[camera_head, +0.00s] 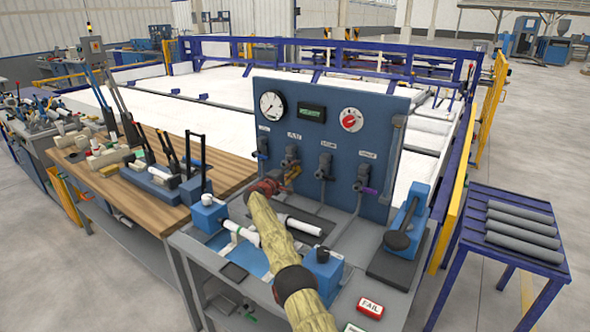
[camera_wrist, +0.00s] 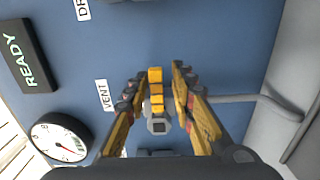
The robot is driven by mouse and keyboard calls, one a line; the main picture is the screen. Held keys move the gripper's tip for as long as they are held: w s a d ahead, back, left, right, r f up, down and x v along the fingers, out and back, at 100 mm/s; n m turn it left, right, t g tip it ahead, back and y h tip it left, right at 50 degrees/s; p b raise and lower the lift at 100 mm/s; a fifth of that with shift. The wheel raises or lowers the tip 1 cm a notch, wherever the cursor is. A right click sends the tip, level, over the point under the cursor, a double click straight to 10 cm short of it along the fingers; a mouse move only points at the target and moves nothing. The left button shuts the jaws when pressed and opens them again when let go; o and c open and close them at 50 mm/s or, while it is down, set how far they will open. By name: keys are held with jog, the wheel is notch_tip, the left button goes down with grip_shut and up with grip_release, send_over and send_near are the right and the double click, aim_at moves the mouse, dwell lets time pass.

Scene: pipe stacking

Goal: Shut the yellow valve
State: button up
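The yellow valve handle (camera_wrist: 155,88) is on the blue panel, beside the label reading VENT in the wrist view. A grey hex-shaped fitting (camera_wrist: 158,125) sits at its lower end there. My gripper (camera_wrist: 160,70) is open, with its two fingers on either side of the handle and a narrow gap showing at each side. In the head view the yellow handle (camera_head: 293,172) is small, on the second valve from the left. My gripper (camera_head: 268,186) is close to the panel just left of and below it. Whether a finger touches the handle is unclear.
A grey pipe (camera_wrist: 245,98) runs from the yellow valve. Blue fixtures (camera_head: 209,214) stand on the bench in front.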

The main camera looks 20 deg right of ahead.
jog(key=shift+o, duration=0.3)
jog(key=shift+a+r, duration=0.15)
jog(key=shift+a, duration=0.05)
jog(key=shift+v, duration=1.3)
jog(key=v, duration=0.9)
jog(key=shift+s, duration=0.1)
